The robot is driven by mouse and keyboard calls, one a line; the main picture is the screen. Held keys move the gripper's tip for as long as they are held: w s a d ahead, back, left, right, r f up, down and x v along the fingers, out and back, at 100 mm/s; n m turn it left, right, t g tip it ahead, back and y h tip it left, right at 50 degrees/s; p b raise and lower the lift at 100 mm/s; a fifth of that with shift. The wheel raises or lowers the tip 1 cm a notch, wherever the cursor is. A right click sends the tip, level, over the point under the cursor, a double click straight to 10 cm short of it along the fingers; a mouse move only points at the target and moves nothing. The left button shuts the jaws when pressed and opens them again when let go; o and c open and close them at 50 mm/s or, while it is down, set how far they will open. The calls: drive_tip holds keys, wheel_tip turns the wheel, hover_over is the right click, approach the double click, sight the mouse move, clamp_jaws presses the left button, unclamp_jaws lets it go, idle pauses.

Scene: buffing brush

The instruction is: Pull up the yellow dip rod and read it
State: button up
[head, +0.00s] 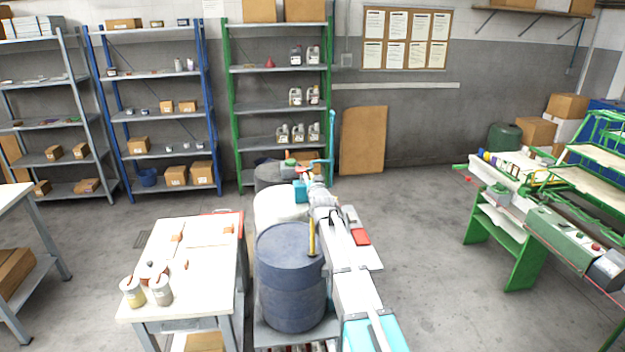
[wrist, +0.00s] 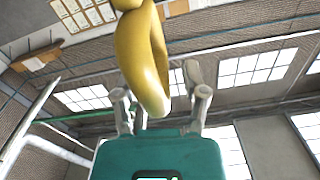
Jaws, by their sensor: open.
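In the wrist view, a smooth yellow loop (wrist: 148,60), which looks like the dip rod's handle, hangs close in front of my gripper (wrist: 161,98). My gripper is open, with one finger on each side of the loop's rounded end. I cannot tell whether either finger touches it. In the head view, a short upright yellow piece (head: 312,237) shows beside my arm, over the right edge of the blue drum (head: 286,262). My arm hides much of that area, and my fingertips cannot be made out there. No scale marks are legible.
A white worktable (head: 205,262) with several cans stands left of the drum. A white drum (head: 281,206) and a dark one stand behind it. A green-framed machine (head: 515,215) is at the right. The floor between drum and machine is clear.

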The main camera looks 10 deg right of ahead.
clamp_jaws()
drive_tip(key=shift+r, duration=0.1)
drive_tip(key=shift+r+p, duration=0.65)
drive_tip(key=shift+p, duration=0.1)
unclamp_jaws()
drive_tip(key=shift+f, duration=0.1)
